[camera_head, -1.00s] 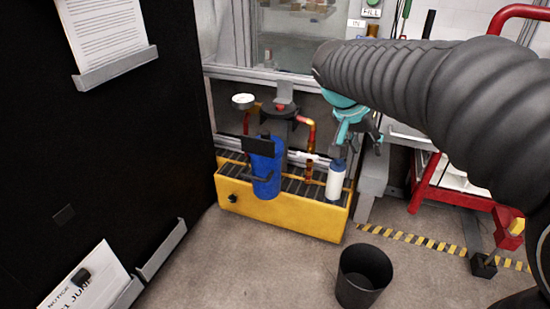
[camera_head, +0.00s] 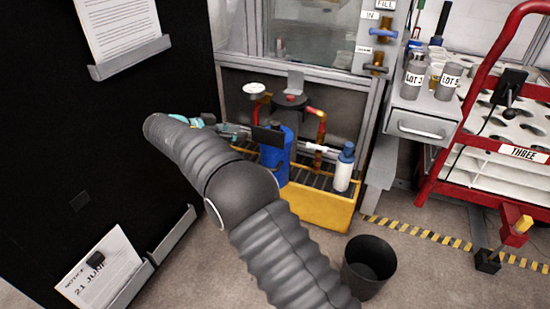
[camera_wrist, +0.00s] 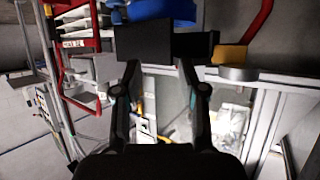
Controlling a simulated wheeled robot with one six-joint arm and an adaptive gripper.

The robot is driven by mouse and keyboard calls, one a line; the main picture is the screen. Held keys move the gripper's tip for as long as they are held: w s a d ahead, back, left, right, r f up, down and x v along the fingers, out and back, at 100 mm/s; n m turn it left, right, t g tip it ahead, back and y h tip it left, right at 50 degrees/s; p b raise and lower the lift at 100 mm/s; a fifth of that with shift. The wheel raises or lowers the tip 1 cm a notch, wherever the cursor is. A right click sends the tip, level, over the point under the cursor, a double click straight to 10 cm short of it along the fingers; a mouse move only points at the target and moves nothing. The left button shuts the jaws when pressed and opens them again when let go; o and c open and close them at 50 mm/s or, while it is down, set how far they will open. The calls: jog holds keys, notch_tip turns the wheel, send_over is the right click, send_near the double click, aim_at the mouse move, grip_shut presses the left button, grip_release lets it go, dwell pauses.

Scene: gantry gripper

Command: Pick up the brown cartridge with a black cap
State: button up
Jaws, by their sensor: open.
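I cannot make out a brown cartridge with a black cap in any view. A white cartridge with a blue cap (camera_head: 345,168) stands upright at the right end of the yellow trough. My gripper (camera_head: 238,131) is partly hidden behind my arm in the head view, left of the blue filter housing (camera_head: 277,152). In the wrist view my gripper (camera_wrist: 158,66) is open, with its two dark fingers apart and no object visibly held between them. A black plate (camera_wrist: 145,41) and something blue show just beyond the fingertips there.
The yellow trough (camera_head: 318,208) holds the housing and red-copper pipes. A black bin (camera_head: 368,262) stands on the floor. At right are grey jars (camera_head: 414,76) on a drawer unit and a red-framed rack (camera_head: 500,150). A black panel (camera_head: 120,130) is close at left.

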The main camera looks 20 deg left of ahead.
send_near(271, 139)
jog(key=w+d, duration=0.2)
jog(key=w, duration=0.1)
jog(key=shift+w+d, duration=0.15)
jog(key=shift+r+x, duration=0.15)
jog(key=shift+x, duration=1.2)
jog(key=shift+r+x, duration=0.15)
jog(key=shift+x, duration=1.2)
jog(key=shift+w+d, duration=0.1)
grip_shut()
